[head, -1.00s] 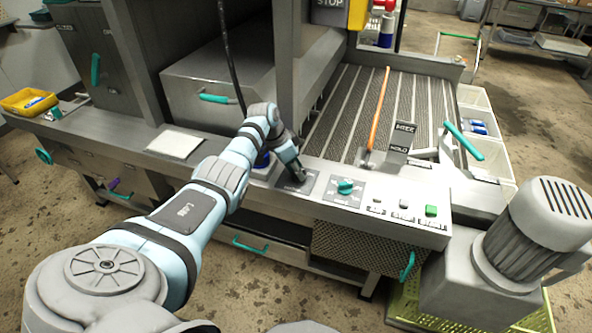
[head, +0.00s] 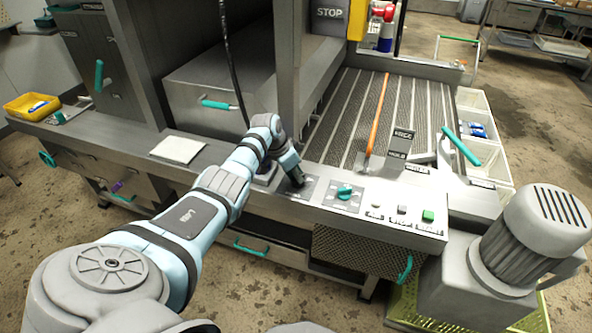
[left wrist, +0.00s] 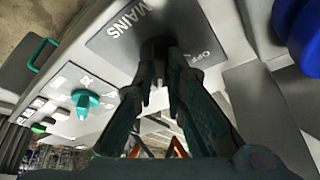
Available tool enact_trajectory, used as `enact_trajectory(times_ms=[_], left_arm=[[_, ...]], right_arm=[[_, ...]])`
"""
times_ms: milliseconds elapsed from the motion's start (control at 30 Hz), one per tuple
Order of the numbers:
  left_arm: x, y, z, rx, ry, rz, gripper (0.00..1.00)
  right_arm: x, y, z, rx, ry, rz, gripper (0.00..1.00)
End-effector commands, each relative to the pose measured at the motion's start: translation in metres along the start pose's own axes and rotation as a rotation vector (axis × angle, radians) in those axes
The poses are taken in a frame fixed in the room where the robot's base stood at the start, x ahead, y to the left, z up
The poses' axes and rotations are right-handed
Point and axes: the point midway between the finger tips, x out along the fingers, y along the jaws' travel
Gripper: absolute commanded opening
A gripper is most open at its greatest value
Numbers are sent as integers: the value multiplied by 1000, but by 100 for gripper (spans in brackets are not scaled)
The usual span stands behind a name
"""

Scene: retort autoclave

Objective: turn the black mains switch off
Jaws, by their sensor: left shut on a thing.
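The black mains switch (left wrist: 155,46) sits on a dark plate (left wrist: 112,38) marked MAINS and OFF on the front panel. In the left wrist view my left gripper (left wrist: 160,60) has its dark green fingers on both sides of the switch, shut on it. In the head view the same gripper (head: 298,180) reaches down to the dark plate (head: 305,192), and its fingers hide the switch, so the switch's exact angle is hard to tell. My right gripper is in neither view.
A teal rotary knob (head: 344,191) is just right of the mains plate, with a green button (head: 428,215) further along. A blue object (left wrist: 300,35) stands close by in the left wrist view. An orange-handled tool (head: 378,115) lies on the conveyor (head: 345,110) behind the panel.

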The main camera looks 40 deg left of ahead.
Motion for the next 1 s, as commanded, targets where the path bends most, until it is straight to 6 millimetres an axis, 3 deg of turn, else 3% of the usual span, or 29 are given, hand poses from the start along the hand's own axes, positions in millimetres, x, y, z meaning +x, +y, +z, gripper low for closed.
enact_trajectory(times_ms=[33, 200, 500, 767, 1000], left_arm=[[-4, 4, 0, -28, -8, -4, 0], [-4, 5, 0, -160, -9, -58, 0], [-2, 6, 1, -422, -10, -168, 0], [1, 7, 0, -649, -10, -264, 0], [3, 7, 0, -859, -8, -354, 0]], right_arm=[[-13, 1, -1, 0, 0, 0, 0], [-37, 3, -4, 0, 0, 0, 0], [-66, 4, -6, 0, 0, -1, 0], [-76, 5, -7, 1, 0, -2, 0], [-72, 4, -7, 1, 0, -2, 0]])
